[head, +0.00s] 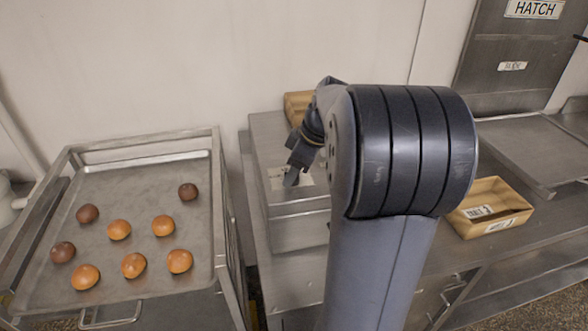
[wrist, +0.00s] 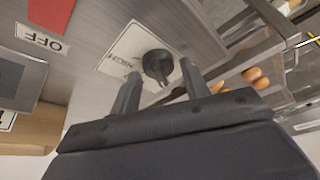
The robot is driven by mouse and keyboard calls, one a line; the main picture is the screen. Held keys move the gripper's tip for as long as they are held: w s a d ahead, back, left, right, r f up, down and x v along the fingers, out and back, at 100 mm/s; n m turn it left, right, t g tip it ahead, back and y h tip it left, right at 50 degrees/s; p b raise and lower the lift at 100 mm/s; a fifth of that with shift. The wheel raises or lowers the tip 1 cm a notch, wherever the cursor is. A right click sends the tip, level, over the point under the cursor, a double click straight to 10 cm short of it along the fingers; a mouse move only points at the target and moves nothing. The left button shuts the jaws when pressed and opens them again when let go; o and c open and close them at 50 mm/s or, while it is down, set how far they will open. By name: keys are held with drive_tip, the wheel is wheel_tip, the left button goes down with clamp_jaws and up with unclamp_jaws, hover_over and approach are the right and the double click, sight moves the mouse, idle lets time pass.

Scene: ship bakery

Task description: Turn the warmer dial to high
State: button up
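The warmer dial (wrist: 157,65) is a dark round knob on a white label plate (wrist: 122,48) in the wrist view. The plate bears the word HIGH, seen upside down. My gripper (wrist: 161,69) is open, with one finger on each side of the dial in the picture; I cannot tell whether either finger touches it. In the head view my gripper (head: 296,172) points down at the plate on the metal warmer (head: 295,226). There the gripper and arm hide the dial, and its exact setting is unclear.
A tray rack (head: 140,215) with several brown and orange buns stands left of the warmer. A wooden crate (head: 490,208) sits on the right counter, and another (head: 297,105) is behind the warmer. An OFF label (wrist: 42,38) and a red patch (wrist: 50,12) show beside the dial.

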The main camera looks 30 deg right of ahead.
drive_tip(key=c, duration=0.7)
drive_tip(key=shift+m, duration=0.4)
drive_tip(key=m+h+b, duration=0.1)
drive_tip(key=m, duration=0.1)
drive_tip(key=m+t+b, duration=0.1)
drive_tip(key=m, duration=0.1)
drive_tip(key=shift+a+m+h, duration=0.15)
drive_tip(key=shift+m+h, duration=0.15)
drive_tip(key=shift+h, duration=0.1)
drive_tip(key=m+h, duration=0.2)
drive_tip(key=m, duration=0.3)
drive_tip(key=shift+a, duration=0.15)
drive_tip(key=m+h, duration=0.1)
drive_tip(key=m, duration=0.3)
drive_tip(key=shift+h, duration=0.3)
drive_tip(key=m+g+h, duration=0.1)
drive_tip(key=m, duration=0.2)
drive_tip(key=shift+a+m, duration=0.1)
drive_tip(key=shift+m, duration=0.2)
drive_tip(key=m+g, duration=0.1)
drive_tip(key=m, duration=0.2)
drive_tip(key=m+g+h+b, duration=0.1)
drive_tip(key=m, duration=0.1)
drive_tip(key=shift+w+m, duration=0.1)
drive_tip(key=shift+m, duration=0.3)
